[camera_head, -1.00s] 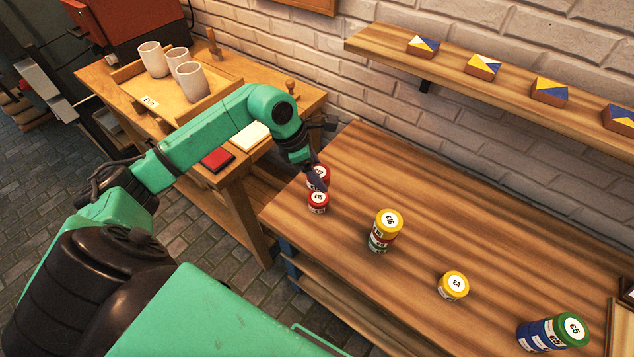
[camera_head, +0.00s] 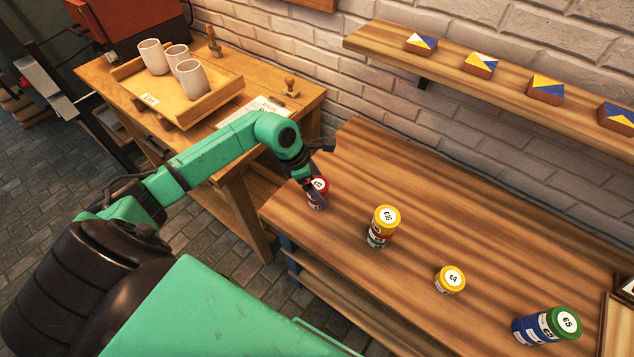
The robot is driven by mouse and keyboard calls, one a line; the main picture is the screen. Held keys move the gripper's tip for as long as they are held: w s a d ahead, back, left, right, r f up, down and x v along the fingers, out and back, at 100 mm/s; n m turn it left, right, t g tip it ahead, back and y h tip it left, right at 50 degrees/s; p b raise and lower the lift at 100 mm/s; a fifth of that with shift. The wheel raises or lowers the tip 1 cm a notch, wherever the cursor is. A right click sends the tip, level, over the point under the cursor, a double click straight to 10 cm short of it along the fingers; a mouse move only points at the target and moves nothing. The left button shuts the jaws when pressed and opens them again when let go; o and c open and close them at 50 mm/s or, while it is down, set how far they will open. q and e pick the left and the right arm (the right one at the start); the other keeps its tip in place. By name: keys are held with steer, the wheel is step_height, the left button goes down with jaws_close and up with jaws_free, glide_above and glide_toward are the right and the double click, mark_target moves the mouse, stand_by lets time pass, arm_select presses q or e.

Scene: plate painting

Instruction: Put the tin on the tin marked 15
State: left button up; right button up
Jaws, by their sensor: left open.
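A red tin with a white lid label (camera_head: 319,185) is at the left end of the workbench. My left gripper (camera_head: 317,193) is around it, open, with a dark finger across its front. The label is too small to read surely. My right gripper is not in view.
A shelf (camera_head: 385,42) with painted blocks runs along the wall. The bench's middle is clear.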

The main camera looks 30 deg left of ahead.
arm_select(q)
steer(key=shift+r, duration=0.25)
steer(key=shift+a+r, duration=0.25)
steer(key=shift+r, duration=0.05)
steer(key=b+v, duration=0.3)
steer(key=v, duration=0.8)
steer(key=shift+b, duration=0.3)
steer(key=shift+s+d+r, duration=0.1)
